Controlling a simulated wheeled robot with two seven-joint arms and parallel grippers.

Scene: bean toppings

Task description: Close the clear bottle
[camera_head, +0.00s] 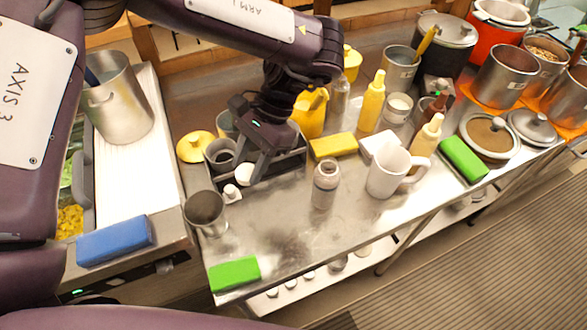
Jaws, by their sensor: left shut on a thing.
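The clear bottle (325,184) stands upright on the steel table, near its middle, with an open-looking top. My left gripper (250,176) points down over the left part of the table, left of the clear bottle and apart from it. It is shut on a small round white piece (244,173) that looks like a cap; the fingers partly hide it. Another small white piece (231,192) sits just below it. My right gripper is not in view.
A white mug (388,172) and a yellow sponge (333,146) stand near the bottle. A metal cup (207,212) and green sponge (234,273) are at the left front. Sauce bottles and pots crowd the back right. The front middle of the table (290,240) is clear.

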